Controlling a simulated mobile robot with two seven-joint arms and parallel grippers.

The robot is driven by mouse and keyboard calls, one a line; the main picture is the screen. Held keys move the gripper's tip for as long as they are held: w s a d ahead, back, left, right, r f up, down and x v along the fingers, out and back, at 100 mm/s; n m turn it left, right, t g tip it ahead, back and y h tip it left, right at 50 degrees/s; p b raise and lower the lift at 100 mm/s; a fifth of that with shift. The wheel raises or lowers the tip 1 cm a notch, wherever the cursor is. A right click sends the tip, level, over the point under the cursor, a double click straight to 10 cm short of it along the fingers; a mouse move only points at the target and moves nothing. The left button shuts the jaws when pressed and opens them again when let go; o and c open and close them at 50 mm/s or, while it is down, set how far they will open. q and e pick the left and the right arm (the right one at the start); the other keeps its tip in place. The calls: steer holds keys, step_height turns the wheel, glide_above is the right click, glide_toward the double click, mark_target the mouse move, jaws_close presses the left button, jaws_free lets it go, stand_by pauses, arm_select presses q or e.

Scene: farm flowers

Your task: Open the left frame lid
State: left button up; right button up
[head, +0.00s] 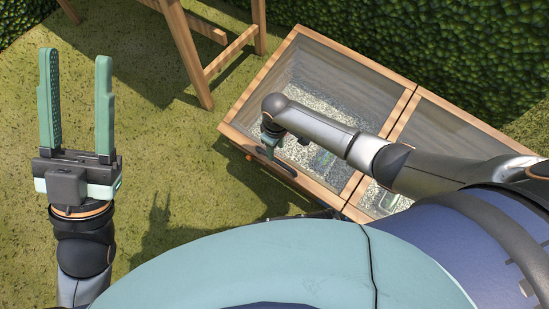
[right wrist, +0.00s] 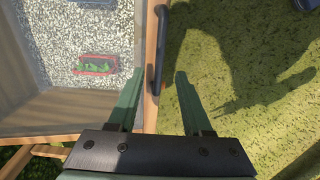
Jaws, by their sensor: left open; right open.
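The left frame lid (head: 333,62) is a glass pane in a wooden border and looks shut. A dark bar handle (head: 277,164) sits on its front edge. My right gripper (head: 269,150) is open at the front-left part of the lid, by the handle. In the right wrist view the handle (right wrist: 158,50) runs between the lines of the two open fingers (right wrist: 156,80); I cannot tell whether they touch it. My left gripper (head: 77,62) is open, empty and raised over the grass at the left, far from the lid.
The right frame lid (head: 440,125) adjoins on the right, partly covered by my right arm. A red tray of green plants (right wrist: 96,65) shows under the glass. A wooden stand (head: 190,60) is behind on the left. Hedges line the back. Grass on the left is clear.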

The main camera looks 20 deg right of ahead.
mark_target(276, 159)
arm_select(q)
steer(key=shift+m+g, duration=0.5)
steer(key=f+b, duration=0.2)
steer(key=f, duration=0.1)
steer(key=f+b, duration=0.1)
steer(key=f, duration=0.1)
steer(key=shift+w+d, duration=0.15)
steer(key=shift+d, duration=0.25)
arm_select(e)
step_height(276, 159, down, 6)
steer(key=shift+w+f, duration=0.1)
steer(key=shift+f, duration=0.15)
steer(key=c, duration=0.4)
arm_select(q)
steer(key=shift+a+r, duration=0.1)
steer(key=shift+r, duration=0.05)
arm_select(e)
jaws_close()
